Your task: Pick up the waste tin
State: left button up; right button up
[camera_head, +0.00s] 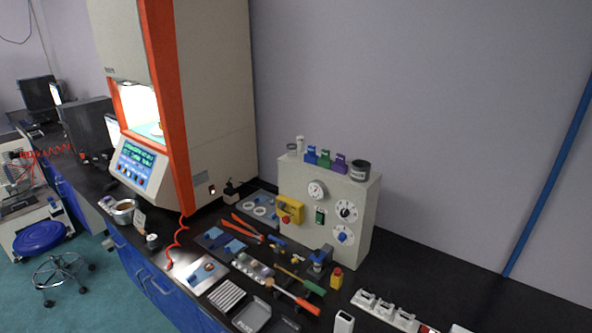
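A round metal tin (124,211) with a brownish inside stands on the black bench at the left, near the front edge and below the rheometer's panel. A small white card (140,222) stands next to it. A second, dark grey tin (360,170) with a pale band sits on top of the beige control box, at its right end. No readable label shows which one is the waste tin. Neither of my grippers is in view.
The beige box (325,215) carries dials. Tools, trays and a red-handled hammer (296,299) crowd the bench front. Sockets (385,309) lie at right; the bench behind them is clear.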

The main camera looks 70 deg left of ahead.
aim_at(360, 171)
jog(key=u, duration=2.2)
